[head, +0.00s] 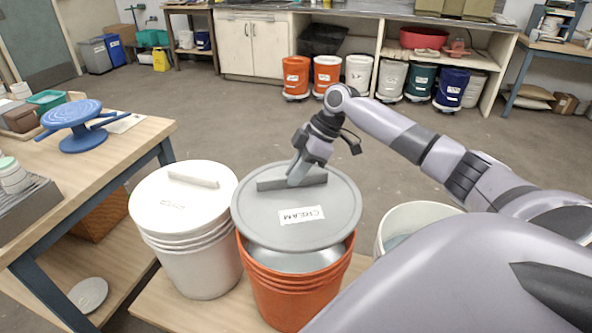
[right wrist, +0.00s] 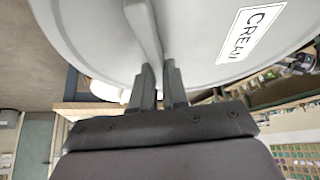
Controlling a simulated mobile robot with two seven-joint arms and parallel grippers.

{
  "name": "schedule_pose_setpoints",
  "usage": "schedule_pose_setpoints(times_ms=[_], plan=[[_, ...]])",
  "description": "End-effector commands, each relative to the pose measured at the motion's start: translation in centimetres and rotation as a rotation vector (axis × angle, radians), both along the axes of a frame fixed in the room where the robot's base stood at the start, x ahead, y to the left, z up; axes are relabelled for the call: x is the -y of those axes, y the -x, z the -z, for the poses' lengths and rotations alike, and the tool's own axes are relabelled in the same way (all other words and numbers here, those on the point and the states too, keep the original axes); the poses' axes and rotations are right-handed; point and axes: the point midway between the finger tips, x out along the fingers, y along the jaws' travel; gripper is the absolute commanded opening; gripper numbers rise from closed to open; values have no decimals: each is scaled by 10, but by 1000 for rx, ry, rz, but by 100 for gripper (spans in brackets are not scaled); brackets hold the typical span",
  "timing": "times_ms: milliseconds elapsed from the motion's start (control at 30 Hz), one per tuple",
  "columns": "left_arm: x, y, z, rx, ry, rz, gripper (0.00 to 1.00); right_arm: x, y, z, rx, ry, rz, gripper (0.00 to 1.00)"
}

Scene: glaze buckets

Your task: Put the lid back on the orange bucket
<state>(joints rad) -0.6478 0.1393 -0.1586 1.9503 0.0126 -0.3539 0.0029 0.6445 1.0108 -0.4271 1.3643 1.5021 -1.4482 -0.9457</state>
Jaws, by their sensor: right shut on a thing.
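The orange bucket (head: 297,297) stands on a low wooden bench in the head view. Its front opening shows a pale grey inside below the lid's near edge. The round grey lid (head: 330,222), labelled CREAM, is over the bucket, set toward its far side. A gap shows at the front, and I cannot tell whether the lid touches the rim at the back. My right gripper (head: 297,177) is shut on the lid's bar handle (head: 270,184). The right wrist view shows the fingers (right wrist: 158,84) around the handle, with the lid (right wrist: 195,35) beyond. My left gripper is not in view.
A white lidded bucket (head: 195,265) stands close on the left. An open white bucket (head: 410,218) is on the right, partly behind my arm. The bench (head: 195,311) shows bare wood at the front. A table with a blue turntable (head: 75,115) is at left.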

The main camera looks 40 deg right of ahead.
Motion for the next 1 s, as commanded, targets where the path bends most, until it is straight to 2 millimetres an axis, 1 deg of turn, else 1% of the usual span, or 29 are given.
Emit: schedule_pose_setpoints(times_ms=[33, 400, 433, 600, 700, 1000], plan=[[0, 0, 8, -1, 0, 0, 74, 0, 0, 6, 1, 0, 1, 0], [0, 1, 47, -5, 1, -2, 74, 0, 0, 40, 3, 0, 2, 0], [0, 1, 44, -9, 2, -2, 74, 0, 0, 39, 1, -1, 1, 0], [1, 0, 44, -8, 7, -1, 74, 0, 0, 51, 2, -1, 2, 0], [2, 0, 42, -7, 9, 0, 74, 0, 0, 54, 3, -1, 1, 0], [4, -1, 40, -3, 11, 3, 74, 0, 0, 55, 3, -1, 1, 0]])
